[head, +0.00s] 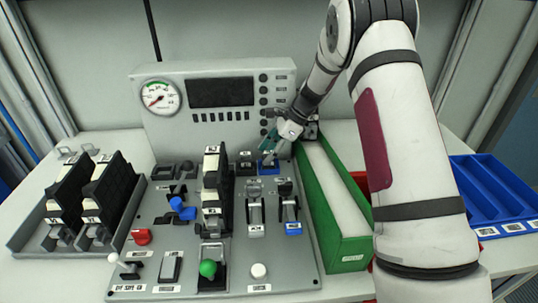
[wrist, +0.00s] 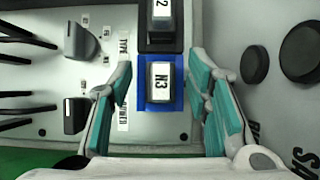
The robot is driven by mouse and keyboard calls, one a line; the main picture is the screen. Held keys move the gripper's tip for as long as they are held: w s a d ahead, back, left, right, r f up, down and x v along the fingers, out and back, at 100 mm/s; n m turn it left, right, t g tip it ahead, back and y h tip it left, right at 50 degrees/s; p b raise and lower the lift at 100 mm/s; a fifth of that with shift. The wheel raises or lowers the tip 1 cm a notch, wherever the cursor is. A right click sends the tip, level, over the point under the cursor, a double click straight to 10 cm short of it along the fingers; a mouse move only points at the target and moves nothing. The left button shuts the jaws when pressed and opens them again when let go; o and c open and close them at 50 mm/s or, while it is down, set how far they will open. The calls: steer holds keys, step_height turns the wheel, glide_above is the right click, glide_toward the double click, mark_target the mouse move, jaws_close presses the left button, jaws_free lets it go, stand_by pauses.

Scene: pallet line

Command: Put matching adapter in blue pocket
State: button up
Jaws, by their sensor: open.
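The blue pocket (wrist: 180,97) is a blue-framed slot on the console, seen from above in the wrist view. A block with a white label reading N3, the adapter (wrist: 160,83), sits inside the blue frame. In the head view the blue pocket (head: 269,170) is at the back right of the console, partly behind my gripper. My gripper (wrist: 161,72) is open, its teal-padded fingers on either side of the pocket and apart from the adapter. In the head view my gripper (head: 273,143) is just above the pocket.
A dark pocket with a labelled block (wrist: 161,14) adjoins the blue one. The console (head: 190,248) carries levers and knobs, and a gauge panel (head: 215,130) stands behind. A green bin (head: 345,250) is close on the right, with a blue tray (head: 490,185) beyond. Black racks stand left.

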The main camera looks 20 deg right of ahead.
steer(key=w+v, duration=0.1)
steer(key=v, duration=0.9)
steer(key=s+a+r+n+h, duration=0.15)
steer(key=s+r+n, duration=0.25)
steer(key=s+r, duration=0.5)
steer(key=s+a+r+n+h, duration=0.1)
steer(key=s+a+r+n, duration=0.3)
steer(key=s, duration=0.6)
steer(key=s+f+n+t+h, duration=0.1)
steer(key=s+n+h, duration=0.3)
steer(key=s+n, duration=0.8)
steer(key=shift+s+d+t+b, duration=0.3)
steer(key=shift+s+t, duration=0.5)
steer(key=shift+s, duration=4.05)
